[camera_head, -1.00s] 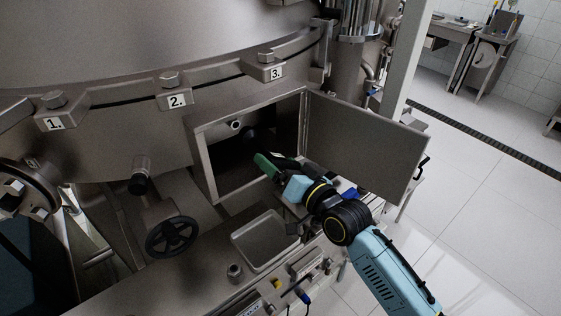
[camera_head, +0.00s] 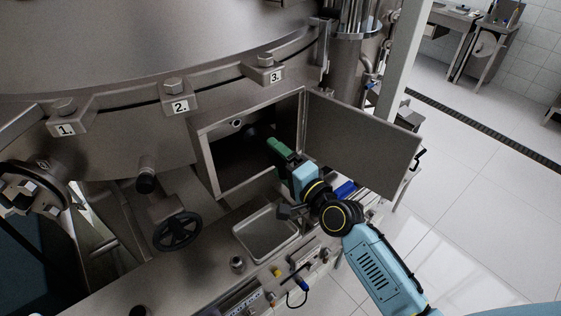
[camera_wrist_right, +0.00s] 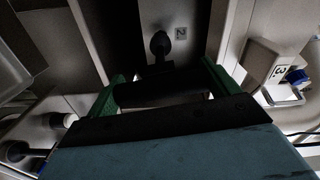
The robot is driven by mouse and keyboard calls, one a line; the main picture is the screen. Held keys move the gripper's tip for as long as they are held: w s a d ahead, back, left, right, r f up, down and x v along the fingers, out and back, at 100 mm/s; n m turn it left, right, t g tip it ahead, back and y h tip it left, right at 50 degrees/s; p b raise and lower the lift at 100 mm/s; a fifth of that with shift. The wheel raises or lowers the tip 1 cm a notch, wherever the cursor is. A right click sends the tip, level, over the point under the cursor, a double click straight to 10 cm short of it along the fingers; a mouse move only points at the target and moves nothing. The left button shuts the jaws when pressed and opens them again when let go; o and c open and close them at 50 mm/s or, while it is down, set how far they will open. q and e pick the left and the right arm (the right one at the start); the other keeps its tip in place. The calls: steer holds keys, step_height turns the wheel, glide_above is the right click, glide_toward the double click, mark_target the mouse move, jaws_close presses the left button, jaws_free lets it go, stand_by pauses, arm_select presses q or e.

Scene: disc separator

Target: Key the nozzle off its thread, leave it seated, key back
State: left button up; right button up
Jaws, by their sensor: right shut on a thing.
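My right gripper (camera_head: 274,146), with green fingers, is at the mouth of the open steel box under label 3. In the right wrist view its fingers are closed on a dark bar, which I take to be the key (camera_wrist_right: 160,93); its far end is hard to make out. A dark round-headed piece (camera_wrist_right: 160,44) stands just beyond the bar, perhaps the nozzle; I cannot tell whether they touch. Inside the box, the head view shows a dark round shape (camera_head: 251,130) and a pale ringed fitting (camera_head: 237,123) on the back wall. My left gripper is out of view.
The box door (camera_head: 362,140) stands open to the right of my gripper. An empty steel tray (camera_head: 245,250) lies below the box. A black handwheel (camera_head: 177,231) is at the left. A small metal fitting (camera_head: 237,263) stands beside the tray.

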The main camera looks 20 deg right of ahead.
mark_target(266, 150)
steer(key=shift+x, duration=1.65)
steer(key=shift+w+r, duration=0.1)
steer(key=shift+w+a, duration=0.15)
steer(key=shift+w, duration=0.2)
steer(key=shift+w+a, duration=0.1)
steer(key=shift+w, duration=0.05)
stand_by(0.7)
steer(key=shift+w+a, duration=0.15)
steer(key=shift+w, duration=0.25)
